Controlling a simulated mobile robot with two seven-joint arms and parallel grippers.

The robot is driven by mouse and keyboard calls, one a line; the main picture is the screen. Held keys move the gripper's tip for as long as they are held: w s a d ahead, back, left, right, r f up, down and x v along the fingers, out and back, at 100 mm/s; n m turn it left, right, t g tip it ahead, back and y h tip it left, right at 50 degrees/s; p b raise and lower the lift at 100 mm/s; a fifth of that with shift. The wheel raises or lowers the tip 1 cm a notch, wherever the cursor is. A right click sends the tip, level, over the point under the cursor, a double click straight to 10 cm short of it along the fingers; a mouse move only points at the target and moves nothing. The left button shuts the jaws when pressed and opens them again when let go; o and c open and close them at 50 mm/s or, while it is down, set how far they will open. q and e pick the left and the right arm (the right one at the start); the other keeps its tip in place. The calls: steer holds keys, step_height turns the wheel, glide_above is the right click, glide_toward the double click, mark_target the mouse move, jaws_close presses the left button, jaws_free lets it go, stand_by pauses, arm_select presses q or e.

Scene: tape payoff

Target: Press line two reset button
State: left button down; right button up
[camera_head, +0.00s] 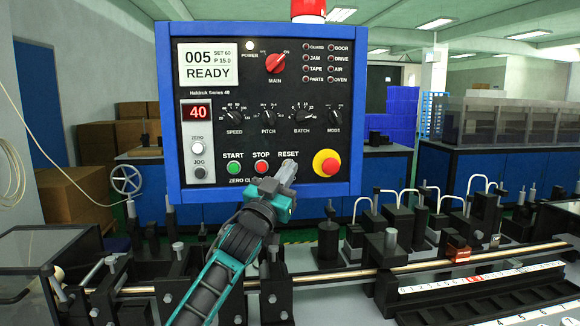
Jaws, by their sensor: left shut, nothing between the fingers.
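The control panel (350,65) is a blue-framed box with a black face, facing me. Its display (208,65) reads 005 and READY. On its lower row are a green START button (234,168), a red STOP button (261,167) and the RESET label (288,153). The button under the RESET label is hidden behind my left gripper (291,166). The gripper is shut and empty, with its tips just below the RESET label. I cannot tell whether the tips touch the button. My right gripper is not in view.
A red emergency knob on a yellow ring (327,163) sits right of the gripper. A red MAIN switch (275,63) and several black dials are above. Below the panel runs a machine bed with a brass rod (340,274), posts and wire hoops.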

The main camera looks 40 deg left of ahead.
arm_select(q)
steer(key=s+d+p, duration=0.1)
steer(key=s+d, duration=0.3)
steer(key=shift+d, duration=0.4)
stand_by(0.4)
stand_by(0.7)
